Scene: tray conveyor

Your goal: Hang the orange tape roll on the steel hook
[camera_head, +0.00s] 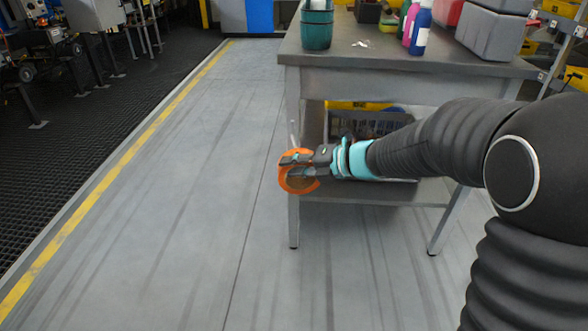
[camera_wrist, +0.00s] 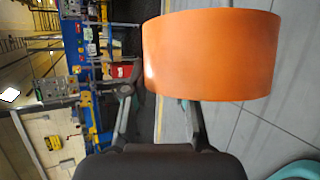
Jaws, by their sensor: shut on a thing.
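The orange tape roll (camera_head: 284,177) is held by my gripper (camera_head: 298,165) in front of the left end of the workbench, clear of the floor. My gripper's fingers are shut on the roll. In the wrist view the orange tape roll (camera_wrist: 210,55) fills the upper middle, and its broad curved side faces the camera. My gripper (camera_wrist: 158,90) shows behind and beside it, its fingertips partly hidden by the roll. I cannot make out the steel hook in either view.
The grey workbench (camera_head: 345,62) stands behind my arm, with a lower shelf (camera_head: 390,193). A teal bin (camera_head: 317,30), bottles (camera_head: 420,30) and grey boxes (camera_head: 490,34) stand on its top. Open floor (camera_head: 170,220) with a yellow line lies to the left.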

